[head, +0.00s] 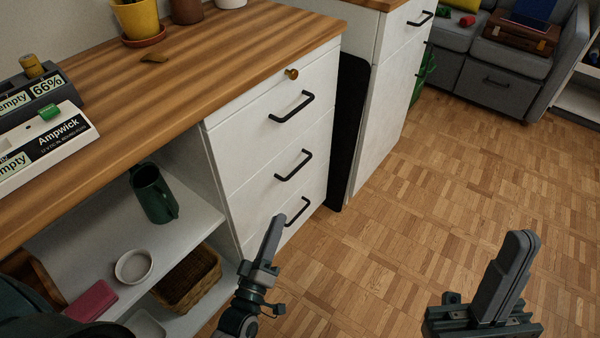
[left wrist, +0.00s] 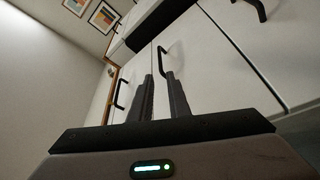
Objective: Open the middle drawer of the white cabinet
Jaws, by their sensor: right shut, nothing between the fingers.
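The white cabinet (head: 262,133) under the wooden desktop has three drawers with black bar handles, and all look closed. The middle drawer's handle (head: 293,165) lies between the top handle (head: 291,107) and the bottom handle (head: 298,211). My left gripper (head: 274,222) is below and in front of the middle handle, apart from it. In the left wrist view, the fingers (left wrist: 160,76) have a gap between them with nothing in it, and a handle (left wrist: 161,58) shows just beyond the tips. My right gripper (head: 520,240) is shut and empty over the floor, far right of the cabinet.
Left of the drawers is an open shelf (head: 100,240) with a green mug (head: 153,193), a white bowl (head: 134,266) and a wicker basket (head: 188,280). A second white cabinet (head: 385,105) stands behind. The wood floor (head: 400,220) in front is clear.

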